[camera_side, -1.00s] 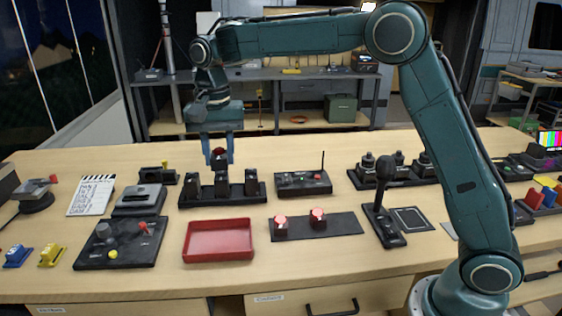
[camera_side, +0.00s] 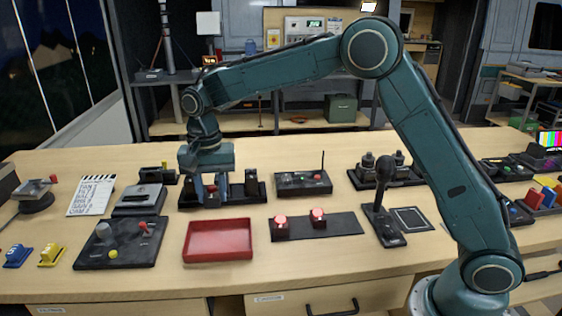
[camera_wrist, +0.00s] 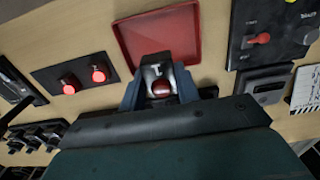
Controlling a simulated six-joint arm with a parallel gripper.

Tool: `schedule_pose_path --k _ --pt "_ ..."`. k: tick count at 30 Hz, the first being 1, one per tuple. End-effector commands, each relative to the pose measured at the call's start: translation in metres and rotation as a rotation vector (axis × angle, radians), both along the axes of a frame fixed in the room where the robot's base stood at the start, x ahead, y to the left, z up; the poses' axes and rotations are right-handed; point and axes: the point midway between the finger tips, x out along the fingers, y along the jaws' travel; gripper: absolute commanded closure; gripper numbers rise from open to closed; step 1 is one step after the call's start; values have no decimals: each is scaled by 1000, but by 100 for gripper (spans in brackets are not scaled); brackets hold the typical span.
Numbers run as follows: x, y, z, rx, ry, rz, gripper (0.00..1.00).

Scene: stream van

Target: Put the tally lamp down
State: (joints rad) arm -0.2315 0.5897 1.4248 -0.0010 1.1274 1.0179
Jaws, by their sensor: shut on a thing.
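The tally lamp, a small grey piece marked T with a dark red dome (camera_wrist: 161,89), sits between the fingers of my gripper (camera_wrist: 160,82) in the wrist view.
Right of the tray, a dark plate (camera_side: 345,226) carries two lit red-topped knobs. Behind are a small box with an antenna (camera_side: 303,183) and a grey device (camera_side: 139,200). Bare wood lies around the tray.

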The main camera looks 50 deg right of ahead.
Motion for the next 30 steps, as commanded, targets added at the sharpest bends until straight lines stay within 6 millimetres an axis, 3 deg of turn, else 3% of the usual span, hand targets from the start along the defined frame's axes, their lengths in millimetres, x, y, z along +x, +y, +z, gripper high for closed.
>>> schedule_pose_path --k 10,23,30 --pt "-1 0 -62 -1 4 0 91" --pt "0 0 -79 -1 1 0 91" --pt "0 0 -103 -1 2 0 91"
